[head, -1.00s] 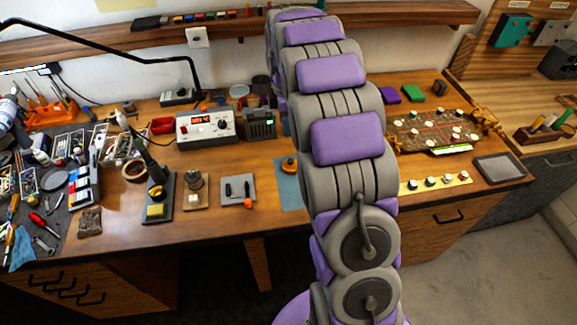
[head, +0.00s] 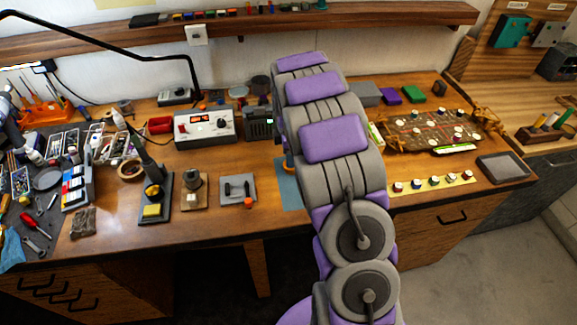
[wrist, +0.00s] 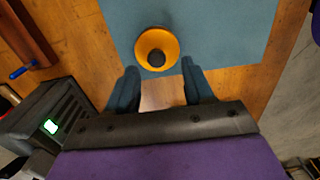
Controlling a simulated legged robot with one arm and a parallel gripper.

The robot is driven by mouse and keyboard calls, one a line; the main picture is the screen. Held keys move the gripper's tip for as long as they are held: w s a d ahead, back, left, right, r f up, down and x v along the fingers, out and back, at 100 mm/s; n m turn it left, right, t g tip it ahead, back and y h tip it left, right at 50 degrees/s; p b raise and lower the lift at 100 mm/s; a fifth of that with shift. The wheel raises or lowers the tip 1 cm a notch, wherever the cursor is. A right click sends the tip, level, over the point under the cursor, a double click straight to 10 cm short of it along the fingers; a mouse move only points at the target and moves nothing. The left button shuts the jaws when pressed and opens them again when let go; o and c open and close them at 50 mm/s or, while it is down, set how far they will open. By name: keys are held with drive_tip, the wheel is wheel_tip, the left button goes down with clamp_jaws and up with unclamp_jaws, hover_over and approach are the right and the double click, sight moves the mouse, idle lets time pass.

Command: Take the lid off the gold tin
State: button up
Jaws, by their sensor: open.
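The gold tin (wrist: 170,36) shows in the wrist view as a round gold-orange thing with a dark knob at its middle, on a blue-grey mat (wrist: 228,30). The lid (wrist: 143,48) appears to be on it, seen from above. My gripper (wrist: 160,84) is open and empty, its two dark fingers apart and pointing toward the tin. The tin lies just beyond the fingertips, roughly centred between them; the height gap is hard to judge. In the head view my arm hides the gripper and most of the tin; part of the mat (head: 288,191) shows.
In the wrist view a dark box with a green display (wrist: 50,127) stands at left.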

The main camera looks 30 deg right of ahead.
drive_tip(key=shift+d+f, duration=0.3)
drive_tip(key=shift+f, duration=0.5)
drive_tip(key=shift+d+f, duration=0.2)
drive_tip(key=shift+d, duration=0.5)
drive_tip(key=shift+a+r, duration=0.15)
drive_tip(key=shift+a, duration=0.65)
drive_tip(key=c, duration=0.6)
drive_tip(key=shift+c, duration=1.4)
drive_tip(key=shift+d, duration=0.5)
clamp_jaws()
